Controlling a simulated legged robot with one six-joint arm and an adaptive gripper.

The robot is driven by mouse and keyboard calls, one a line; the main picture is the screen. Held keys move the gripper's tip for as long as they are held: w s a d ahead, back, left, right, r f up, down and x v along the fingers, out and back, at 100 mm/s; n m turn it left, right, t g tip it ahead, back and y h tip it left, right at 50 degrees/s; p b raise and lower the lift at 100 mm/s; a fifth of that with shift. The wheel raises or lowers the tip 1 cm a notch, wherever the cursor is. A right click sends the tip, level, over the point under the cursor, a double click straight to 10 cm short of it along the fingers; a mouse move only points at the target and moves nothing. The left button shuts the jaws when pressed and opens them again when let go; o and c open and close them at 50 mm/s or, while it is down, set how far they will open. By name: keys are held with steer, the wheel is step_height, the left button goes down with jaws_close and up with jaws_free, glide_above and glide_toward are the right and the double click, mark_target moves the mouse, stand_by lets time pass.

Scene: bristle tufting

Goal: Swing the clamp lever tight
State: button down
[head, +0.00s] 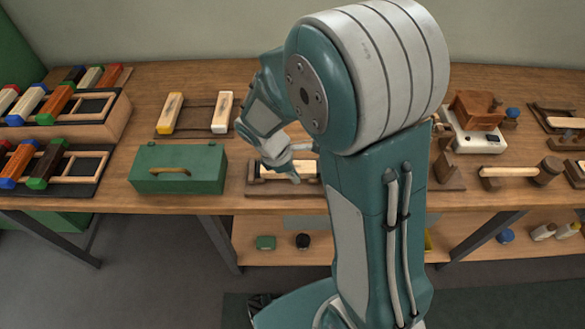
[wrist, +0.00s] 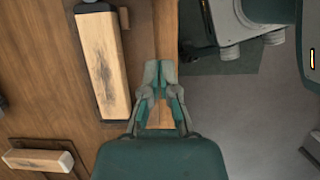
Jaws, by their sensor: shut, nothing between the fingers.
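My gripper (head: 293,177) is low over the front edge of the bench, by a dark wooden fixture (head: 258,188) that holds a pale wooden block (head: 272,167). In the wrist view my gripper (wrist: 160,68) has its fingers together with nothing between them. The pale block (wrist: 104,65), darkly marked along its top, lies to the left of the fingers, apart from them. A small brown piece (wrist: 124,18) sticks out beside the block's far end. I cannot tell whether it is the clamp lever. My arm hides part of the fixture in the head view.
A green box (head: 180,183) with a handle stands left of the fixture. Racks of coloured blocks (head: 60,150) stand at the far left. A scale-like white device (head: 476,140) is at the right. The bench's front edge (wrist: 178,100) runs just right of my fingers.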

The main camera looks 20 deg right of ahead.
steer(key=x, duration=0.5)
steer(key=shift+s+f, duration=0.1)
steer(key=shift+s+d, duration=0.25)
steer(key=shift+d, duration=0.75)
steer(key=shift+s+d, duration=0.25)
steer(key=shift+d, duration=0.7)
steer(key=shift+s+d+n, duration=0.15)
steer(key=shift+s+n, duration=0.05)
steer(key=shift+n, duration=0.1)
